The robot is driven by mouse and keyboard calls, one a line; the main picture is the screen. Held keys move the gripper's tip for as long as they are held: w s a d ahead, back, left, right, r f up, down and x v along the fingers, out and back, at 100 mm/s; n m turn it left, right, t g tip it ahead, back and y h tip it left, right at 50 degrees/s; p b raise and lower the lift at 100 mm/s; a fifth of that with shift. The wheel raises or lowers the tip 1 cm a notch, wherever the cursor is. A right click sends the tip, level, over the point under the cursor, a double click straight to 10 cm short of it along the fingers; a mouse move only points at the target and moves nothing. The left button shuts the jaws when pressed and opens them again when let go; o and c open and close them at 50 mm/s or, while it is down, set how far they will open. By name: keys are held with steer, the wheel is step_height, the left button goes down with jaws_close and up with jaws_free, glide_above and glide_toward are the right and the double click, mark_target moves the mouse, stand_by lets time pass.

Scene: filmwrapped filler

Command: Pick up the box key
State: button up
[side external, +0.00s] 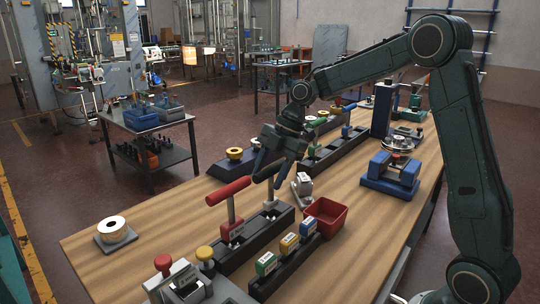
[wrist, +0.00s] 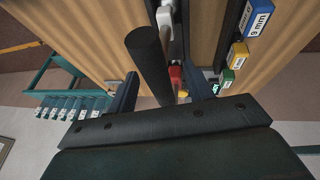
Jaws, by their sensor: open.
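A box key with a black T-handle (side external: 270,172) and a grey shank stands upright in a black rack (side external: 257,232). In the wrist view its dark handle (wrist: 150,65) lies between my two fingers, seen nearly end-on. My gripper (side external: 266,160) is open and right at this handle, pointing down. The fingers also show in the wrist view (wrist: 163,92), apart on either side of the handle. I cannot tell whether either finger touches it. A second key with a red T-handle (side external: 228,191) stands in the same rack, nearer the camera.
A block holder with green, yellow and blue labelled blocks (side external: 288,243) and a red bin (side external: 326,216) stand right of the rack. A small grey-white item (side external: 302,186) is behind the bin. A tape roll (side external: 112,228) lies far left. The wooden table (side external: 165,240) is bare between roll and rack.

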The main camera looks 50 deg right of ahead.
jaws_close()
steer(key=shift+r, duration=0.1)
steer(key=shift+r, duration=4.95)
